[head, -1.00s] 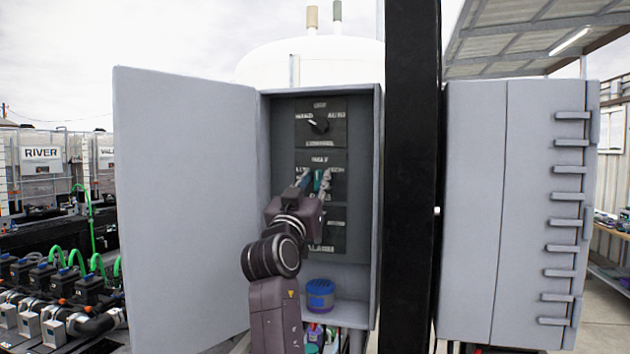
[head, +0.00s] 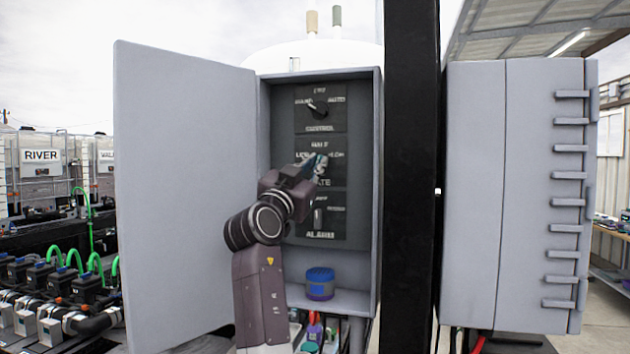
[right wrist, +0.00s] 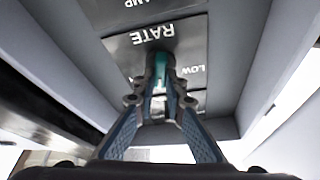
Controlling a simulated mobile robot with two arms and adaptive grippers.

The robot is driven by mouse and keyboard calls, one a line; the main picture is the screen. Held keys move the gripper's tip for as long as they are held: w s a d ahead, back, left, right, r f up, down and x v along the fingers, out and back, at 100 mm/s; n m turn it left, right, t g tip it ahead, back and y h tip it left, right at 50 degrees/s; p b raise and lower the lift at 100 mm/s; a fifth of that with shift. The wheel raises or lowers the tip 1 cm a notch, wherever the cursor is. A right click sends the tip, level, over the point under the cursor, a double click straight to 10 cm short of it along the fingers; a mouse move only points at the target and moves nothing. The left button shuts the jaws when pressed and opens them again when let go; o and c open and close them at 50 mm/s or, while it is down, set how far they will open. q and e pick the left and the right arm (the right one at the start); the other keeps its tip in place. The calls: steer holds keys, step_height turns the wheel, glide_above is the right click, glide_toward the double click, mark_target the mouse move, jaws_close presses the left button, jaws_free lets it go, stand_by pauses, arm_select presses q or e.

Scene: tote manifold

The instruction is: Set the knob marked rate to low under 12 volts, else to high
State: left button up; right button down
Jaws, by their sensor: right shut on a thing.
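An open grey cabinet (head: 262,190) holds a column of three dark plates, each with a knob. The middle plate (head: 306,174) carries the word RATE, which also reads upside down in the right wrist view (right wrist: 152,33). My right gripper (head: 320,163) reaches that plate, its teal fingertips shut on the rate knob. The right gripper also shows in the right wrist view (right wrist: 160,72). The fingers hide most of the knob, so I cannot tell its pointer's direction. LOW (right wrist: 290,72) stands beside it. No voltage reading is legible. My left gripper is not in view.
The upper knob (head: 318,107) and lower knob (head: 318,217) sit close above and below. A blue and purple container (head: 320,284) stands on the cabinet's shelf. The open door (head: 185,190) bounds the left; a closed grey cabinet (head: 515,190) stands right.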

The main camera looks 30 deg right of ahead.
arm_select(q)
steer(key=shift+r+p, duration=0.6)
steer(key=shift+p, duration=0.35)
arm_select(e)
steer(key=shift+m+g, duration=0.9)
steer(key=shift+m, duration=0.95)
steer(key=shift+m+g, duration=0.9)
steer(key=shift+m, duration=0.9)
steer(key=shift+m+g, duration=0.9)
steer(key=shift+m, duration=0.95)
steer(key=shift+f, duration=0.15)
steer(key=c, duration=2)
jaws_free()
steer(key=v, duration=1.2)
